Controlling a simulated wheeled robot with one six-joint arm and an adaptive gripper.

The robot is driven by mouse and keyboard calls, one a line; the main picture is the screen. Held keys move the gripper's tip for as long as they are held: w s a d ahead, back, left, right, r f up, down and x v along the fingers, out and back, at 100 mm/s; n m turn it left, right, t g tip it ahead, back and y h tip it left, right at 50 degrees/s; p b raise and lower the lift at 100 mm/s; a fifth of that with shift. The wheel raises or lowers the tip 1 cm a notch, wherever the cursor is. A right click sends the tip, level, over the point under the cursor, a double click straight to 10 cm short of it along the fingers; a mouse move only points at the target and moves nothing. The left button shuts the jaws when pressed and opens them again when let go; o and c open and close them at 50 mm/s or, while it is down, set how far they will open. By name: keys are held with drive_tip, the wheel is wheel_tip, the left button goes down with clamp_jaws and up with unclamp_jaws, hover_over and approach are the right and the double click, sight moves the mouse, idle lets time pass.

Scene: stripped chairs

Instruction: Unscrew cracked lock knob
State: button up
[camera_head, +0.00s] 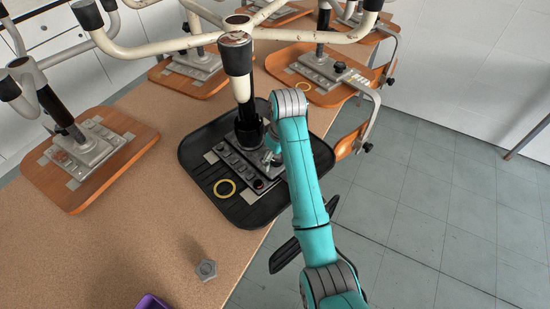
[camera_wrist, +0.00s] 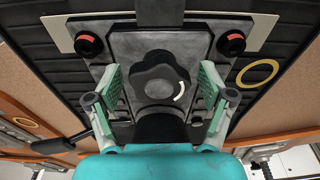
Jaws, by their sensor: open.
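A black lobed knob (camera_wrist: 160,78) sits on the grey mounting plate (camera_wrist: 125,43) of the upturned black chair seat, in the middle of the wrist view. It has a pale curved mark on its lower right; I cannot tell whether that is a crack. My gripper (camera_wrist: 161,88) is open, with one green-and-grey finger on each side of the knob and a gap on both sides. In the head view the black seat (camera_head: 196,165) lies under my teal arm, which hides the knob and most of my gripper.
A yellow ring (camera_head: 224,188) lies on the black seat. A grey lobed knob (camera_head: 207,269) and a purple container (camera_head: 153,302) are at the table's front. Upturned wooden chairs (camera_head: 92,158) with cream leg bases stand around. The chair's post (camera_head: 241,85) rises close to my arm.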

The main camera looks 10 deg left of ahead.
drive_tip(key=m, duration=0.4)
drive_tip(key=shift+t, duration=0.3)
drive_tip(key=m+h, duration=0.1)
drive_tip(key=m, duration=0.2)
drive_tip(key=shift+m, duration=0.3)
drive_tip(key=shift+m, duration=1)
drive_tip(key=m, duration=0.4)
drive_tip(key=shift+h, duration=0.4)
drive_tip(key=shift+m, duration=1.5)
